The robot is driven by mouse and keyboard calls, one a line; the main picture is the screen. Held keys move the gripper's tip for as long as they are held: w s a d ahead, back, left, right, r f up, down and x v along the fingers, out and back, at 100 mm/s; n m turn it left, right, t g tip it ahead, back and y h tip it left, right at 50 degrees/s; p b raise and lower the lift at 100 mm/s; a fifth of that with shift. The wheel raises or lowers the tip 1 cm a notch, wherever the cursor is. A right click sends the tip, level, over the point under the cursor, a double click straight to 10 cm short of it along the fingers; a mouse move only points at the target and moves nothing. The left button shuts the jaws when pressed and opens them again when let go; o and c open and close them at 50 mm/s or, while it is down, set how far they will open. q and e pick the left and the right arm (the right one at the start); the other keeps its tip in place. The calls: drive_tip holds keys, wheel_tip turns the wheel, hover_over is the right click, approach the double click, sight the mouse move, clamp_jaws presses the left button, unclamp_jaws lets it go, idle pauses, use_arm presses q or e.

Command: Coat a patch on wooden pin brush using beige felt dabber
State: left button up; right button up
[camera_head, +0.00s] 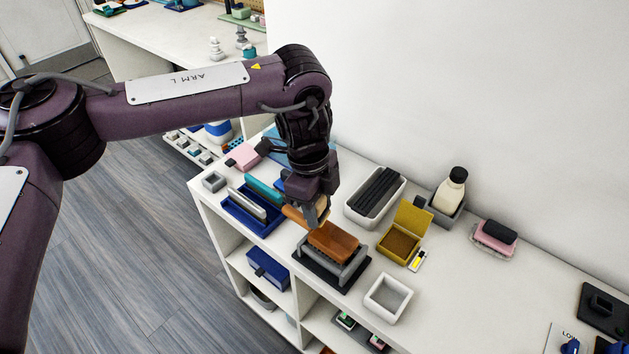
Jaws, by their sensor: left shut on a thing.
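The wooden pin brush (335,241) shows as an orange-brown wooden block resting in a grey cradle (352,270) on a dark base. My left gripper (314,212) points down just behind and left of it, shut on a tan piece that looks like the beige felt dabber (293,215). The dabber is partly hidden by the fingers. I cannot tell whether the dabber touches the brush. No coated patch can be made out on the brush. My right gripper is out of view.
A yellow open box (404,232) stands right of the brush, with an empty white tray (387,297) in front. A white bin of dark bars (352,209) is behind, and a blue tray (239,216) is left. A bottle (450,190) stands near the wall.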

use_arm(q)
wheel_tip(320, 180, up, 2)
drive_tip(key=shift+d+r+p, duration=0.1)
drive_tip(key=shift+p, duration=0.5)
drive_tip(key=shift+r+p, duration=0.6)
drive_tip(key=shift+r, duration=0.1)
drive_tip(key=shift+r+p, duration=0.6)
drive_tip(key=shift+r, duration=0.15)
